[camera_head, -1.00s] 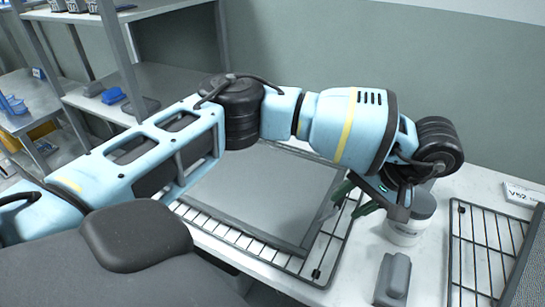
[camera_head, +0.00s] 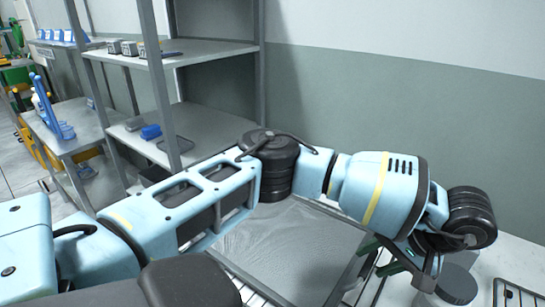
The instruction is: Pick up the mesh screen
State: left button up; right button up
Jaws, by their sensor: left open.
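The mesh screen (camera_head: 290,250) is a flat grey sheet in a darker frame. It lies on a wire rack on the white table, at the lower middle of the head view. My left arm crosses in front of it and hides its far side, and the bottom of the picture cuts off its near part. My left gripper (camera_head: 378,262) has green-edged fingers and is open at the screen's right edge. I cannot tell whether the fingers touch the frame. My right gripper is not in view.
A grey-lidded jar (camera_head: 457,284) stands just right of my left gripper. Another wire rack (camera_head: 520,297) lies at the bottom right corner. A metal shelf unit (camera_head: 215,50) with small items, including a blue block (camera_head: 151,132), stands behind at left. A plain wall closes the back.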

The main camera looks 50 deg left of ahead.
pick_arm(q)
jog(key=shift+p+x, duration=0.35)
jog(key=shift+x, duration=2)
jog(key=shift+s+d+f, duration=0.1)
jog(key=shift+s, duration=0.05)
grip_shut()
